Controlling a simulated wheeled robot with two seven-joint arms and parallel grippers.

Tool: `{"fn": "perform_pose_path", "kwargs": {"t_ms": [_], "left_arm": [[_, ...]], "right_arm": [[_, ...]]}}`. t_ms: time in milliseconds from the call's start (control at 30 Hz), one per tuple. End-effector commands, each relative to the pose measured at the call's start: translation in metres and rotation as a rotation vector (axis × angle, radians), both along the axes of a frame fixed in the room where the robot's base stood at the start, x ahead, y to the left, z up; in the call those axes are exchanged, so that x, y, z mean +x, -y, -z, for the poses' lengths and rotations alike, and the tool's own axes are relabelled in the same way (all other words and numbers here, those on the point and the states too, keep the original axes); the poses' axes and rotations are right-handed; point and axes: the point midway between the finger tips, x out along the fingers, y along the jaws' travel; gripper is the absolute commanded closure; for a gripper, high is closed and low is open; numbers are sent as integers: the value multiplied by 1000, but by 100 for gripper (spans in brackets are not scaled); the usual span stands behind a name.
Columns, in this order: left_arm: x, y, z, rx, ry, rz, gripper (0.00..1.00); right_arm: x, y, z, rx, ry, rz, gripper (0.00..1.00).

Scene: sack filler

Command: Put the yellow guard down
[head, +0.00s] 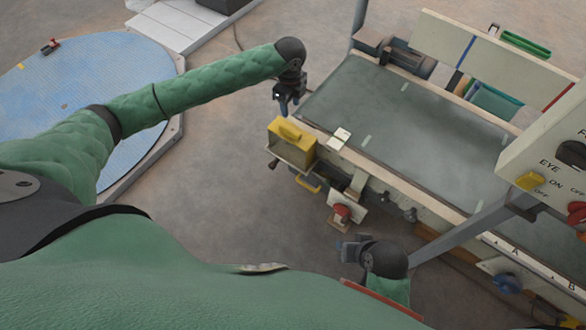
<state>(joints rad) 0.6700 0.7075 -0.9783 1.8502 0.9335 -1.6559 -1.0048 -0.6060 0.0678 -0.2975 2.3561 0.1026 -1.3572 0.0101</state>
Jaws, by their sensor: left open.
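The yellow guard (302,143) is at the near left corner of the machine table, over a small pale box-like housing. My right gripper (350,249) is low in front of the table's near side, well away from the guard. Its fingers are small and dark, so its opening cannot be made out.
The grey table top (400,125) is mostly clear. A red knob (342,212) on a pale bracket sits on the near side. A control panel (555,160) on a grey arm hangs at the right. A blue round platform (85,95) lies left, with open floor between.

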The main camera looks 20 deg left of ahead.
Motion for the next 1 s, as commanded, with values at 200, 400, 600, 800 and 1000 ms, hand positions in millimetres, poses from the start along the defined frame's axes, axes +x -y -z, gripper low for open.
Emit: {"fn": "perform_pose_path", "kwargs": {"t_ms": [200, 400, 600, 800, 1000], "left_arm": [[-36, 45, 28, -72, 7, -61, 57], [-82, 95, 51, -173, 19, -181, 57], [-126, 134, 66, -274, 20, -329, 57], [-168, 162, 73, -367, 12, -506, 57], [-207, 176, 77, -444, -3, -709, 57]], "right_arm": [[1, 1, 0, -1, 2, 1, 64], [4, 3, -1, -3, 6, 3, 64], [4, 3, -1, -4, 7, 4, 64], [4, 2, -1, -3, 6, 3, 64], [1, 2, 0, -2, 2, 2, 64]]}}
